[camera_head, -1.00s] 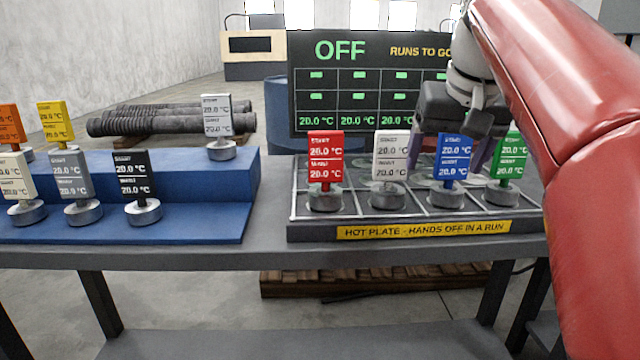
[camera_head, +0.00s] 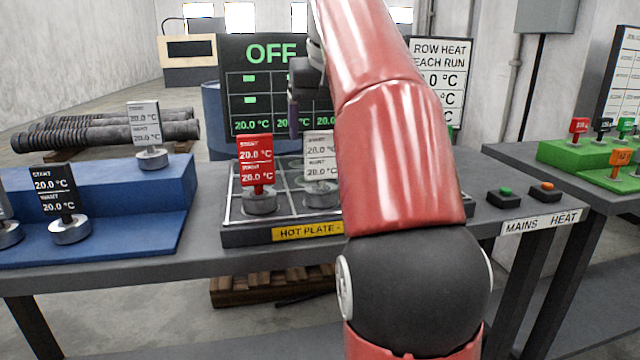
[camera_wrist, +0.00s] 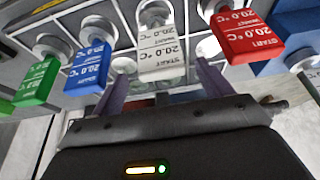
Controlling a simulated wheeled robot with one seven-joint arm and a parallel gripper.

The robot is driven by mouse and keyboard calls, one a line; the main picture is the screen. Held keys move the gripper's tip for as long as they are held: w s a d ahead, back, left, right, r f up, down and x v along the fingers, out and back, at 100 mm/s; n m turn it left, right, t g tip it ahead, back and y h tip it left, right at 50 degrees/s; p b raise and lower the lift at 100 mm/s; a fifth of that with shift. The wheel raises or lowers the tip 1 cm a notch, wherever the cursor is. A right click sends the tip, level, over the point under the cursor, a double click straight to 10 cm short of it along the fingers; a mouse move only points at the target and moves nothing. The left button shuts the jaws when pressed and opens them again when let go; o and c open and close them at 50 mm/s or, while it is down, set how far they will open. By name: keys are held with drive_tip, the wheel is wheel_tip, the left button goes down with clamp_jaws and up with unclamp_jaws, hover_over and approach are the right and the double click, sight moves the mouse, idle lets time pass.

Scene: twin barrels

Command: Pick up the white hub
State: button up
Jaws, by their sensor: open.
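A hub with a white tag (camera_head: 319,150) stands upright on the hot plate (camera_head: 232,226), just right of the red-tagged hub (camera_head: 256,160). In the wrist view the white-tagged hub (camera_wrist: 158,45) lies ahead, centred between my spread fingers. My gripper (camera_wrist: 163,82) is open, with nothing held; I cannot tell whether the tag's near end is between the fingertips. In the head view my gripper (camera_head: 294,112) shows partly, behind the red and white tags. My red arm hides the right part of the plate.
Blue-tagged (camera_wrist: 88,68) and green-tagged (camera_wrist: 36,82) hubs stand on the plate's other side. A pale-tagged hub (camera_head: 145,128) and a black-tagged hub (camera_head: 55,195) stand on the blue stepped stand (camera_head: 130,225). A dark display board (camera_head: 235,70) rises behind the plate.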

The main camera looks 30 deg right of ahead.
sight(321, 168)
drive_tip(key=b+x, duration=0.1)
drive_tip(key=x, duration=0.3)
drive_tip(key=shift+a+f, duration=0.1)
drive_tip(key=shift+f, duration=0.1)
drive_tip(key=shift+c, duration=0.2)
drive_tip(key=shift+r, duration=0.1)
clamp_jaws()
